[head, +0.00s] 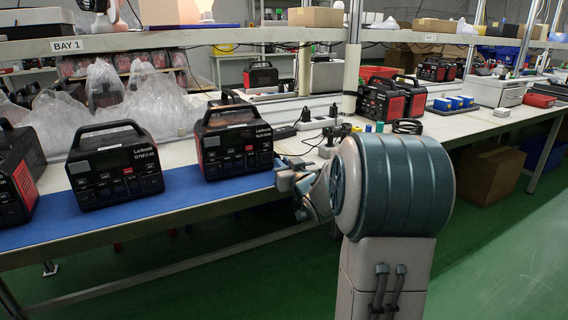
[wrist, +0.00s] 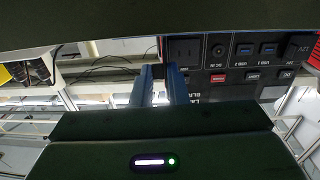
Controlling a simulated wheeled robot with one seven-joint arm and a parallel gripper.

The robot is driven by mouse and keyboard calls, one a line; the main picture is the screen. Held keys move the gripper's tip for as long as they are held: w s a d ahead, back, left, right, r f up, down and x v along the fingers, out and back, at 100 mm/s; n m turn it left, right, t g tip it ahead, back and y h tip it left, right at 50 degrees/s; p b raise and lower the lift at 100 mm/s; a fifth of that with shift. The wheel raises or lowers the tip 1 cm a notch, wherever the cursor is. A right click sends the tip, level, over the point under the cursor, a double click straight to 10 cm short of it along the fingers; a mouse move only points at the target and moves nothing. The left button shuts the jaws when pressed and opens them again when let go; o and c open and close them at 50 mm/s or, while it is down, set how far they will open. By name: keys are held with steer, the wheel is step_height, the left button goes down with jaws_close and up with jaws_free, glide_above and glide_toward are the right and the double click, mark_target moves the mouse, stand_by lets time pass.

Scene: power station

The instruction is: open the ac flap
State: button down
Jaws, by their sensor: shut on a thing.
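A black and red power station (head: 236,145) stands upright on the blue mat, its front panel facing the aisle. My gripper (head: 292,178) is at its right front side. In the wrist view the station's panel (wrist: 235,70) appears upside down at the right, with ports and buttons. The blue fingers of my gripper (wrist: 161,78) are close together at the panel's edge, shut on a small dark piece, the ac flap (wrist: 158,71). Most of the flap is hidden by the fingers, and its angle cannot be told.
Another black power station (head: 113,165) stands to the left on the blue mat (head: 150,212). Chargers and cables (head: 325,128) lie on the bench to the right. A shelf (head: 200,40) runs above. The green floor in front is clear.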

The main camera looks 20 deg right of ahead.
steer(key=shift+w+d+r+n+y+p, duration=0.15)
steer(key=shift+d+n+y+p, duration=0.35)
steer(key=shift+y+p, duration=0.65)
steer(key=shift+d+r+n+y+p, duration=0.25)
steer(key=shift+n+y+p, duration=0.5)
steer(key=shift+p, duration=0.75)
steer(key=n+y+p, duration=0.1)
steer(key=p, duration=0.1)
steer(key=d+n+g+y+p, duration=0.1)
steer(key=y+p, duration=0.1)
steer(key=shift+w+d+y, duration=0.15)
steer(key=shift+w+y, duration=0.15)
steer(key=n+g+y+p, duration=0.1)
steer(key=y, duration=0.1)
steer(key=w+d+n+g+y+p, duration=0.1)
steer(key=n+p, duration=0.1)
steer(key=n+g+y+p, duration=0.1)
steer(key=g+y+p, duration=0.1)
steer(key=shift+w+d+f+n+y, duration=0.2)
steer(key=shift+w+f+n+y, duration=0.1)
steer(key=shift+f, duration=0.1)
steer(key=c, duration=1.5)
jaws_free()
steer(key=shift+s+d, duration=0.1)
steer(key=p+v, duration=0.1)
steer(key=v, duration=1.2)
steer(key=shift+s+d, duration=0.2)
steer(key=shift+d, duration=0.05)
